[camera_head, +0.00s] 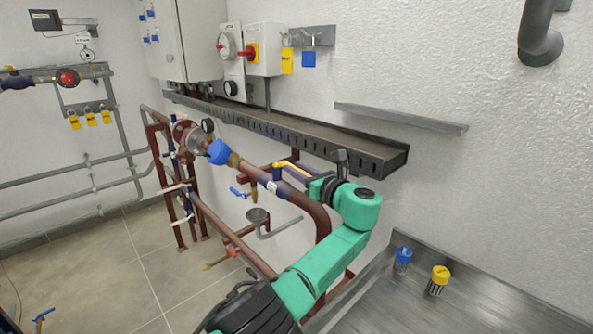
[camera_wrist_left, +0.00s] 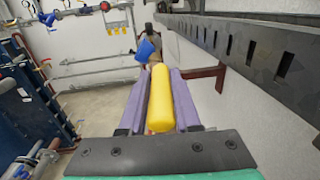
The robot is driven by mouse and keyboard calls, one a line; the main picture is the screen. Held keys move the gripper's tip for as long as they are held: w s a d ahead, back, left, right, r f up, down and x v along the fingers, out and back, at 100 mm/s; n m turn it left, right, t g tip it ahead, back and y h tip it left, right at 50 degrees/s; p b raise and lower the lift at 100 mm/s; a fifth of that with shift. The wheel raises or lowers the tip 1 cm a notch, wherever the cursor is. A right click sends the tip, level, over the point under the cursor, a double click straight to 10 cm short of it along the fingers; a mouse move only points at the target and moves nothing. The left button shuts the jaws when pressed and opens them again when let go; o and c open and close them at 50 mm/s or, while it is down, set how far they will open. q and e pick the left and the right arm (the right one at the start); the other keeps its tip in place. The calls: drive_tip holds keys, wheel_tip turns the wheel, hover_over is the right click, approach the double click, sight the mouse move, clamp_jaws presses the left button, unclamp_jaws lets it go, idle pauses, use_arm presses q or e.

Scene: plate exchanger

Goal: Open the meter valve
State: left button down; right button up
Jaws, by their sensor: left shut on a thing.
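The meter valve's lever handle is yellow (camera_head: 283,165). It reaches out beside the red-brown pipe, below the perforated cable tray. In the left wrist view the yellow handle (camera_wrist_left: 160,98) lies lengthwise between two purple fingers. My left gripper (camera_head: 297,173) is shut on this handle, with a finger along each side of it. The green left arm comes up from below and hides part of the pipe behind it. The valve body under the handle is not clear. My right gripper does not show.
The perforated cable tray (camera_head: 290,130) runs along the wall just above the gripper. A blue-capped part (camera_head: 218,152) sits on the pipe to the left. A steel bench (camera_head: 400,310) at the lower right holds a blue-topped jar (camera_head: 403,255) and a yellow-topped jar (camera_head: 440,275).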

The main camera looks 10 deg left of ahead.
use_arm(q)
drive_tip(key=c, duration=0.6)
unclamp_jaws()
drive_tip(key=shift+w, duration=0.1)
drive_tip(key=shift+b+v, duration=1)
drive_tip(key=shift+v, duration=6.3)
